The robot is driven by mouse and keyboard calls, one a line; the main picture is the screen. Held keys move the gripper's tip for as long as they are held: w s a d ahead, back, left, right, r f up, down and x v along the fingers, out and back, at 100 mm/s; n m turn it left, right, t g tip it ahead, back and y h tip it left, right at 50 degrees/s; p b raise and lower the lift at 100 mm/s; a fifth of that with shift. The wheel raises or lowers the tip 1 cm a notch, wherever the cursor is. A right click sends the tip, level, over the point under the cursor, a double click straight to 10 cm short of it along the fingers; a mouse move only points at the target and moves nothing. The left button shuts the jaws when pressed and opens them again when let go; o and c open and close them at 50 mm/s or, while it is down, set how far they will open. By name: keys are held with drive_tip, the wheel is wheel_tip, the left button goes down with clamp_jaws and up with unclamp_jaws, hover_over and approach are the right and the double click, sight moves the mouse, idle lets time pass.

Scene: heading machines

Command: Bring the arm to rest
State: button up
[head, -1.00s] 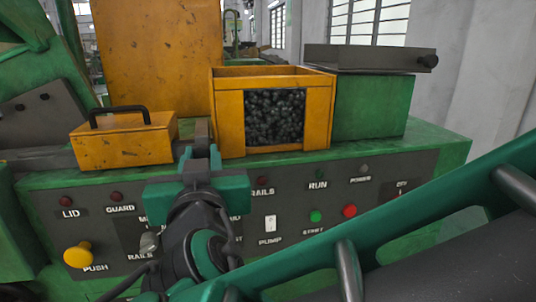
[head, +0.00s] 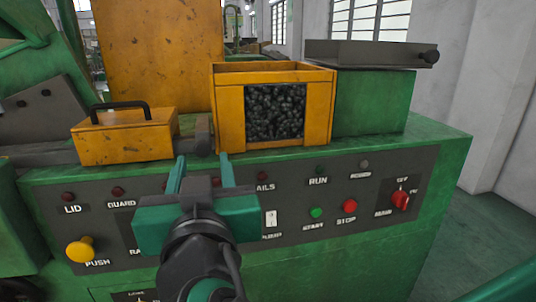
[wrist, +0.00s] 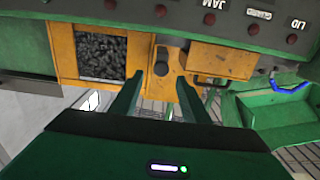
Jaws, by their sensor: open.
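My gripper (head: 204,165) is in front of the machine's control panel in the head view, its two green fingers apart and nothing between them. It hides the middle of the panel. In the wrist view my gripper (wrist: 160,85) also shows open and empty, with the grey end of a rail (wrist: 170,60) beyond the fingertips. My dark wrist and forearm show below the gripper in the head view.
The grey control panel (head: 335,205) has a yellow push knob (head: 80,251), green start and red stop buttons and a red main switch (head: 400,201). Above stand a yellow bin (head: 230,110) of dark parts and a yellow handled box (head: 125,140). Open floor lies right.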

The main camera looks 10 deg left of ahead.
drive_tip(key=shift+v, duration=0.9)
